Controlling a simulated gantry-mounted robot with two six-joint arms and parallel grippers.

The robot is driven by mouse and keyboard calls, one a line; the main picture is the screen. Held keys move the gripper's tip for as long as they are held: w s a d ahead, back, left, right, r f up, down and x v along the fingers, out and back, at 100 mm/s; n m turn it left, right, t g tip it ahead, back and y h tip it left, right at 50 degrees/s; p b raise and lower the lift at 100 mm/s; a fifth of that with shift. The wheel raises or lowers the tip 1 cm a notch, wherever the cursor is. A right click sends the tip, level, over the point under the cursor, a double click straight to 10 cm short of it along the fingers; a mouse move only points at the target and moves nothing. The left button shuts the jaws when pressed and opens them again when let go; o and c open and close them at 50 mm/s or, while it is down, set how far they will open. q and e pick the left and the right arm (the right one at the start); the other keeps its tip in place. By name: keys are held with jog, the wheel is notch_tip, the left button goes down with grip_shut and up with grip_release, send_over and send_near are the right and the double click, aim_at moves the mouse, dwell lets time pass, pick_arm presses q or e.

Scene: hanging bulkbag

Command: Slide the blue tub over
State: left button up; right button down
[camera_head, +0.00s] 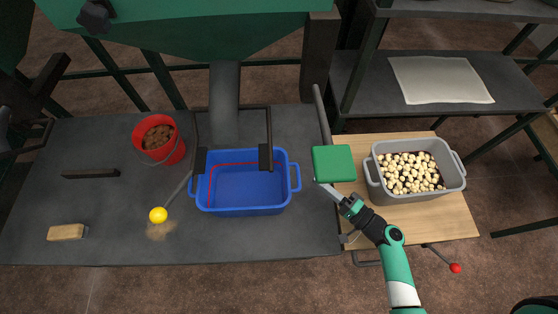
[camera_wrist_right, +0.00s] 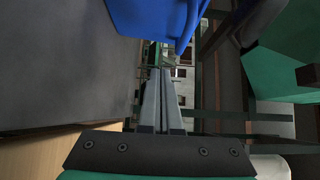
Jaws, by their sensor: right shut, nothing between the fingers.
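The blue tub (camera_head: 243,205) stands on the dark bench below the grey spout (camera_head: 224,105). It looks empty, with a red line around its inside, and has a handle at each end. My right gripper (camera_head: 325,187) is shut and empty, just right of the tub's right handle and below a green square pad (camera_head: 333,163). A small gap seems to lie between fingers and tub. In the right wrist view the shut fingers (camera_wrist_right: 160,85) point ahead, with the blue tub (camera_wrist_right: 155,15) at the top. My left gripper is not in view.
Dark uprights (camera_head: 265,157) stand at the tub's back edge. Left are a red bucket (camera_head: 172,152) of brown lumps, a yellow ball (camera_head: 158,215) on a rod and a brush (camera_head: 67,232). Right, a grey tub (camera_head: 407,197) of pale pieces sits on a wooden board (camera_head: 440,223).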

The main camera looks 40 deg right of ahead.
jog(key=shift+f, duration=0.6)
jog(key=shift+w+a+r, duration=0.15)
jog(key=shift+w+r, duration=0.05)
jog(key=shift+w, duration=0.3)
jog(key=w, duration=0.3)
jog(key=w+b, duration=0.1)
jog(key=w, duration=0.2)
jog(key=w+a, duration=0.1)
jog(key=w, duration=0.2)
jog(key=shift+b, duration=0.35)
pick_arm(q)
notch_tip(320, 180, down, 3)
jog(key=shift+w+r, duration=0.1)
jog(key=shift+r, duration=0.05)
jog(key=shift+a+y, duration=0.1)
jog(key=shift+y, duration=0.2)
